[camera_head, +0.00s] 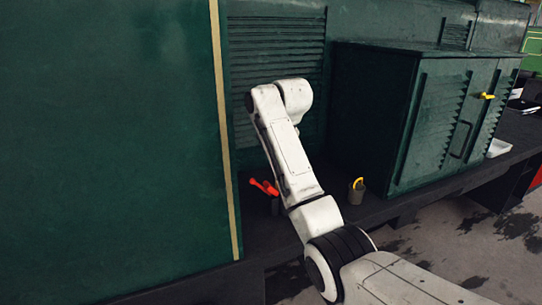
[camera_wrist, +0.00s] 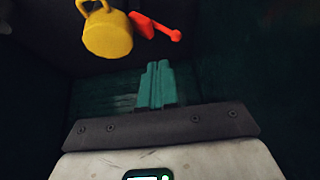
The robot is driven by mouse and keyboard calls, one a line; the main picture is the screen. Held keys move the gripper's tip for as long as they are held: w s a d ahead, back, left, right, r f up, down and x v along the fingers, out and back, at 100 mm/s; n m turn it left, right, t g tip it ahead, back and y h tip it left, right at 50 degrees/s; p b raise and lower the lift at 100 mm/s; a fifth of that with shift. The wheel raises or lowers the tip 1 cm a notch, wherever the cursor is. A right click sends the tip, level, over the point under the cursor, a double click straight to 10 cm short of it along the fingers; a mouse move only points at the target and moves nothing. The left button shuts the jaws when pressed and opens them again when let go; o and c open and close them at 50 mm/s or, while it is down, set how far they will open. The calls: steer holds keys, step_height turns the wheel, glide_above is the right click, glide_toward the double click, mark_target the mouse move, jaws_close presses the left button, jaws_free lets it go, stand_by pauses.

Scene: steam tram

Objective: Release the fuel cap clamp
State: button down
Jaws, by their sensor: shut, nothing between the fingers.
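In the wrist view my gripper (camera_wrist: 158,66) has its two teal fingers together, shut and empty. Ahead of the fingertips, at the top left, is a yellow round cap (camera_wrist: 107,36) with a loop handle. Beside it is a red-orange lever (camera_wrist: 155,26). The fingertips look apart from both. In the head view the red-orange lever (camera_head: 264,187) shows left of my arm, low by the louvred wall. My gripper is hidden behind my arm there. I cannot tell which part is the clamp or how it is latched.
Right of my arm a small brownish cup-like stub with a yellow loop (camera_head: 358,184) stands on the dark ledge (camera_head: 385,210). A green cabinet (camera_head: 440,120) with a yellow handle (camera_head: 487,96) stands right. A large green panel (camera_head: 110,140) closes off the left.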

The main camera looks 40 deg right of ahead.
steer(key=shift+r, duration=0.1)
steer(key=m+t+y+b, duration=0.2)
steer(key=t+b, duration=0.1)
steer(key=b, duration=0.1)
glide_toward(262, 188)
step_height(262, 188, up, 3)
steer(key=s+d, duration=0.1)
steer(key=d, duration=0.1)
steer(key=s+m+t+b, duration=0.1)
steer(key=s+d+m+t+y+b, duration=0.1)
steer(key=s+t, duration=0.1)
steer(key=s+d+f+m+t+b, duration=0.1)
steer(key=s+t, duration=0.1)
steer(key=shift+s+d+m+y+b, duration=0.1)
steer(key=shift+d+m+y+b, duration=0.1)
steer(key=shift+m+y+b, duration=0.15)
steer(key=s+a+f+p+x, duration=0.1)
steer(key=a+p+x, duration=0.1)
steer(key=x, duration=1.1)
steer(key=shift+a+f, duration=0.1)
steer(key=shift+f, duration=0.05)
